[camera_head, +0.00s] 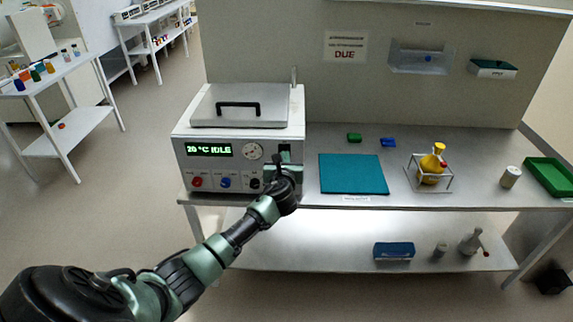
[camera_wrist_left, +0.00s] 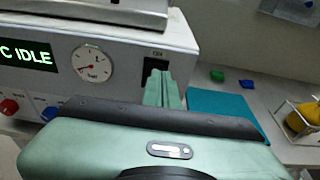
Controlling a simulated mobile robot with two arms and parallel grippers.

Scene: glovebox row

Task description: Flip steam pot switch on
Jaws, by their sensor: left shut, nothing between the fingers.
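The steam pot (camera_head: 240,140) is a white box with a metal lid and black handle, standing at the left end of the bench. Its green display reads "20 °C IDLE". The switch (camera_head: 284,150) is a black rocker in a dark plate at the right of the front panel. It shows in the left wrist view (camera_wrist_left: 155,66) under an "ON" label, its lower part hidden by my fingers. My left gripper (camera_head: 279,164) is shut and empty, with its green fingertips (camera_wrist_left: 164,82) just in front of the switch. I cannot tell whether they touch it. My right gripper is not in view.
A dial (camera_head: 253,151) and several coloured knobs sit on the panel left of the switch. A teal mat (camera_head: 353,174), small green and blue blocks, and a wire stand with a yellow flask (camera_head: 430,172) are to the right. A lower shelf (camera_head: 320,245) runs below.

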